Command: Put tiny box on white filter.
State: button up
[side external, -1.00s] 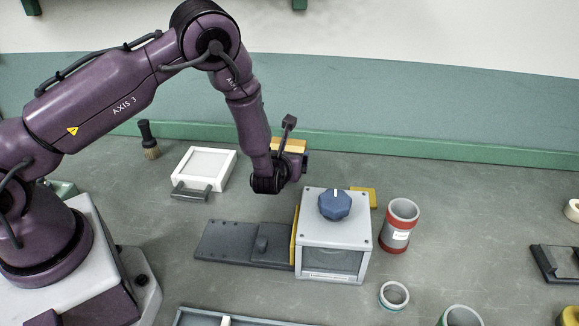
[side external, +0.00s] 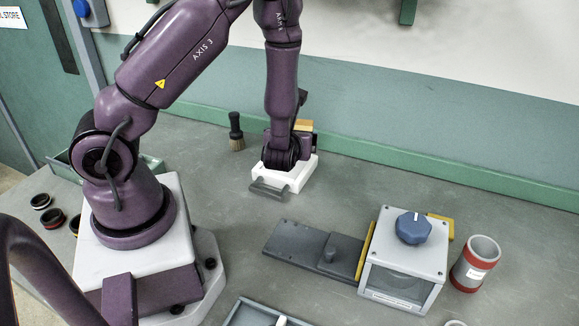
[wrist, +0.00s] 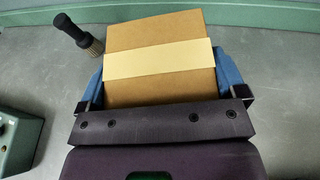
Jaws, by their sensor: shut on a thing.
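My gripper (wrist: 160,88) is shut on the tiny box (wrist: 158,85), a brown cardboard box with a pale tape band, its blue finger pads on both sides. In the side view a small part of the box (side external: 303,126) shows behind my wrist. The white filter (side external: 299,182), a white square frame with a grey handle (side external: 270,190), lies on the bench. My wrist and the box are over or just behind it and hide most of it. I cannot tell whether the box touches it. The filter is not seen in the wrist view.
A brush (side external: 236,130) stands just left of the filter, also in the wrist view (wrist: 78,35). The grinder (side external: 405,265) with a blue knob and its dark slide plate (side external: 300,245) are to the right. A red-banded tube (side external: 475,264) stands beyond it.

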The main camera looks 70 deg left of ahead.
aim_at(293, 181)
jog(key=a, duration=0.1)
jog(key=s+a+n+g, duration=0.1)
jog(key=a, duration=0.1)
jog(key=shift+s+a+f+y, duration=0.2)
jog(key=shift+a+f+y, duration=0.05)
jog(key=shift+f+y, duration=0.15)
notch_tip(293, 181, down, 3)
jog(key=shift+a+f+n+g, duration=0.2)
jog(key=shift+n+g, duration=0.1)
jog(key=shift+g, duration=0.1)
jog(key=shift+f, duration=2.15)
jog(key=shift+d, duration=0.1)
